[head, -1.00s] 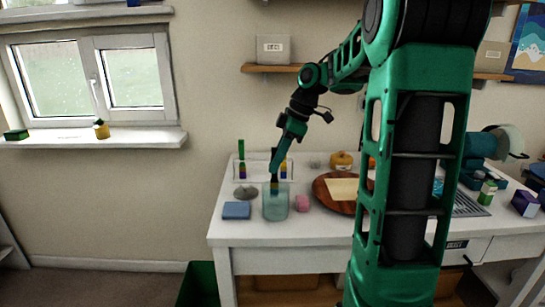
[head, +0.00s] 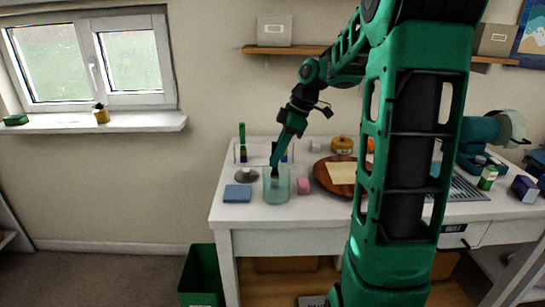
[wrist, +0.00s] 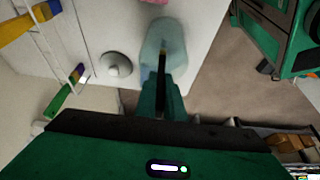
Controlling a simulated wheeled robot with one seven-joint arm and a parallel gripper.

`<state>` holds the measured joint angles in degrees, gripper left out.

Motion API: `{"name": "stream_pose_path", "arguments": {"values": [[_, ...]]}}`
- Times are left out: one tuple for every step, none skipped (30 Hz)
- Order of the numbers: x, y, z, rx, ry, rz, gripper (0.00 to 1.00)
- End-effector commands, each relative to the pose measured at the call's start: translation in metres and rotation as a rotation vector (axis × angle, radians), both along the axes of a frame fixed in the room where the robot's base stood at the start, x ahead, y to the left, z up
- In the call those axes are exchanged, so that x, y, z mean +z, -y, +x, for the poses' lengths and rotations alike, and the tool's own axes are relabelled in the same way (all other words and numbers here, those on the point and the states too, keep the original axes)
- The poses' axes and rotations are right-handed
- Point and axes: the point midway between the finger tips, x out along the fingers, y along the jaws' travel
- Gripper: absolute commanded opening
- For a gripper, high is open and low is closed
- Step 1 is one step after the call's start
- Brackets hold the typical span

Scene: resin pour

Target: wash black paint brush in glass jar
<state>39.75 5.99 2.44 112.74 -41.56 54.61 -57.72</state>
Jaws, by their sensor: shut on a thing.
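The glass jar (head: 277,192) is pale blue-green and see-through, upright near the left front of the white table. It also shows in the wrist view (wrist: 165,35). My gripper (head: 274,166) points down at the jar's mouth, its fingertips about level with the rim. It is shut on the black paint brush (wrist: 162,62), a thin dark stick with a yellowish part. The brush reaches down from the fingers into the jar's outline. Its lower end is hard to make out through the glass.
A grey disc-shaped thing (head: 246,175) and a rack with coloured handles (head: 242,135) stand behind. A round wooden board (head: 325,182) is to the right. A green bin (head: 200,272) stands on the floor.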

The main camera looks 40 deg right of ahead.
Motion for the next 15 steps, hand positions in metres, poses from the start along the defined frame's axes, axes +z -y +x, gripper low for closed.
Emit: {"name": "stream_pose_path", "arguments": {"values": [[0.0, 0.0001, 0.0, 0.0, 0.0, 0.0, 0.0], [-0.0001, 0.0001, 0.0001, 0.0, 0.0, 0.0, 0.0], [-0.0003, 0.0001, 0.0, 0.0, 0.0, 0.0, 0.0], [-0.0005, 0.0002, 0.0, 0.0, 0.0, 0.0, 0.0], [-0.0007, 0.0001, 0.0001, 0.0, 0.0, 0.0, 0.0], [-0.0011, 0.0001, 0.0, 0.0, 0.0, 0.0, 0.0], [-0.0014, 0.0001, 0.0, 0.0, 0.0, 0.0, 0.0], [-0.0017, 0.0001, 0.0, 0.0, 0.0, 0.0, 0.0], [-0.0021, 0.0001, 0.0001, 0.0, 0.0, 0.0, 0.0], [-0.0024, 0.0001, 0.0, 0.0, 0.0, 0.0, 0.0], [-0.0027, 0.0, 0.0001, 0.0, 0.0, 0.0, 0.0], [-0.003, 0.0001, 0.0001, 0.0, 0.0, 0.0, 0.0], [-0.0034, 0.0001, 0.0002, 0.0, 0.0, 0.0, 0.0], [-0.0037, 0.0001, 0.0002, 0.0, 0.0, 0.0, 0.0], [-0.0041, 0.0002, 0.0002, 0.0, 0.001, -0.001, 0.0]]}}
